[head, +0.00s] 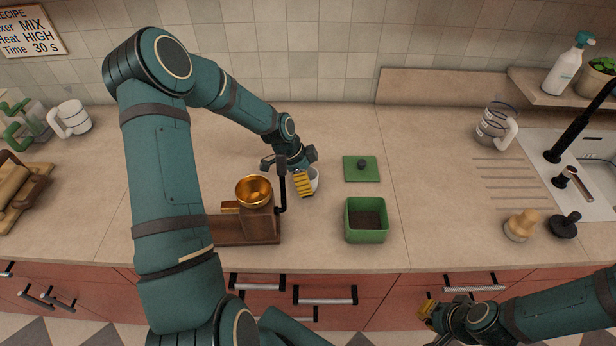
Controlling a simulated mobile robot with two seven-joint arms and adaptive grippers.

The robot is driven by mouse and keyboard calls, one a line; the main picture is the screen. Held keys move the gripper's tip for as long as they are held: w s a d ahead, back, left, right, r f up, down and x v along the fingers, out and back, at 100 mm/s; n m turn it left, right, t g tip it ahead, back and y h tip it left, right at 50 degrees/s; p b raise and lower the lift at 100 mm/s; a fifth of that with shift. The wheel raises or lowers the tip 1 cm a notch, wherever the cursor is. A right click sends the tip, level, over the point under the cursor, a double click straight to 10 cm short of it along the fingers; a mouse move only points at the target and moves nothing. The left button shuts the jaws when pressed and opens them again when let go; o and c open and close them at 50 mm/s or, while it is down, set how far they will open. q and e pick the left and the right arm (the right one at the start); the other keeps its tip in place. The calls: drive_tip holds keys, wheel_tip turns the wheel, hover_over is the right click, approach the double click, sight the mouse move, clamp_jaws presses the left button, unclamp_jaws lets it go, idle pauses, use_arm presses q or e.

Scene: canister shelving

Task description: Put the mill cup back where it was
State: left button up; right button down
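A small white cup (315,179), which I take to be the mill cup, is on or just above the counter to the right of the mill. The mill has a brown wooden body (260,224), a golden bowl (254,189) on top and a dark crank. My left gripper (304,183) reaches down at the cup, with a yellow finger pad in front of its left side. Its other finger is not clear, so its grip is uncertain. My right gripper (428,310) is low in front of the counter, away from the cup; its opening is unclear.
A green box (366,229) with dark contents stands right of the cup, its green lid (361,169) lying behind it. A glass jug (493,124), wooden tamper (520,225) and sink are at right. A white mug (71,118) is far left. Counter between box and jug is clear.

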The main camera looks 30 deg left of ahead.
use_arm(q)
drive_tip(key=shift+r, duration=0.1)
drive_tip(key=shift+r, duration=0.15)
drive_tip(key=v, duration=1.2)
drive_tip(key=shift+s, duration=0.1)
